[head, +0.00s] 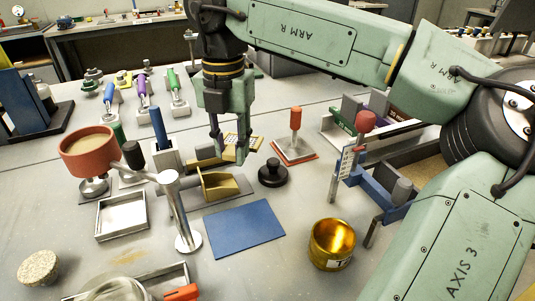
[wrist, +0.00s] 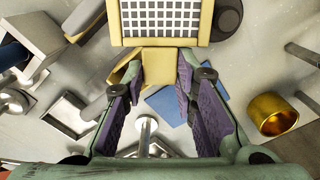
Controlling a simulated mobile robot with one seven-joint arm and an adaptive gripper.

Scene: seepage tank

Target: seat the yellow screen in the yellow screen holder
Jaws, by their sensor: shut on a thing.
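The yellow screen (head: 245,142) is a yellow-framed panel with a white grid. In the wrist view the screen (wrist: 160,18) sits at the top centre, beyond the fingertips. My gripper (head: 229,153) is shut on its plain yellow end (wrist: 166,66), which lies between the fingertips of my gripper (wrist: 165,70) in the wrist view. The screen is held above the bench. The yellow holder (head: 222,187) stands on a grey base below and slightly left of my gripper in the head view. In the wrist view it is mostly hidden behind the screen and fingers.
A black knob (head: 272,175) stands right of the holder, and a blue mat (head: 243,228) lies in front. A metal post (head: 186,235) carrying a red bowl (head: 88,158) stands left. A gold tin (head: 332,244) and a blue bracket (head: 385,203) are at right.

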